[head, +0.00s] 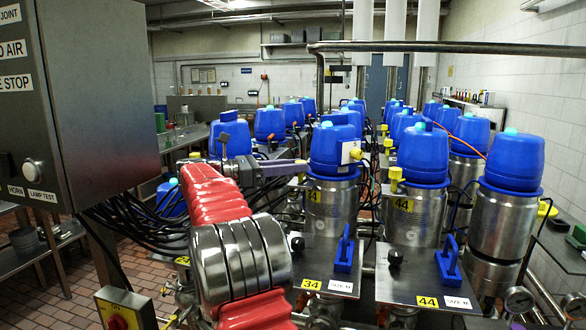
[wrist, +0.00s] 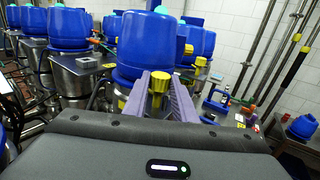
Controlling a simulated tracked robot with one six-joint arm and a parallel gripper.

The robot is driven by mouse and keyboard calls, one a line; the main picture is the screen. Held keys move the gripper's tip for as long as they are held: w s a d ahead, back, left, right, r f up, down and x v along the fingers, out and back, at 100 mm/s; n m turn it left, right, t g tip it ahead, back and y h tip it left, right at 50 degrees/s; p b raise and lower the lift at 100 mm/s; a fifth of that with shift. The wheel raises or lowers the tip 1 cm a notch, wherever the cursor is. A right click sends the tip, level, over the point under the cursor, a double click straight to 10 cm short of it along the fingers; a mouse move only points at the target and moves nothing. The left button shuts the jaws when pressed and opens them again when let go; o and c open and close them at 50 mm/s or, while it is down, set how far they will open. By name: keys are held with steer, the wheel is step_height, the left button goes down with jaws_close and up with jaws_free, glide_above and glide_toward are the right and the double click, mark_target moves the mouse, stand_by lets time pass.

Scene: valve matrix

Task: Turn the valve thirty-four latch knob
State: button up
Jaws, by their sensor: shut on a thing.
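Valve thirty-four (head: 333,152) is a steel cylinder with a blue cap and a yellow 34 tag, standing behind a plate marked 34 (head: 318,268). My gripper (head: 303,165) reaches from the left to the side of this valve, below its blue cap. In the wrist view, the two purple-grey fingers of my gripper (wrist: 160,88) are on either side of a yellow knob (wrist: 158,81), in front of a blue-capped valve (wrist: 147,48). The gripper is shut on this knob. The head view mostly hides the held knob.
Another valve tagged 44 (head: 412,205) stands close to the right, with a yellow knob (head: 396,175) on its side. Blue handles (head: 345,250) rise from the front plates. A grey control box (head: 95,100) stands at the left. Black cables (head: 130,225) run below my arm.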

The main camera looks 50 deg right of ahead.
steer(key=shift+d+m+g+y, duration=0.15)
steer(key=shift+m+g+y, duration=0.55)
steer(key=shift+g, duration=0.2)
steer(key=shift+w+d+r+m+g+y, duration=0.1)
steer(key=shift+w+d+m+g+y, duration=0.05)
steer(key=shift+m+g+y, duration=1.15)
steer(key=o, duration=1)
steer(key=shift+o, duration=0.2)
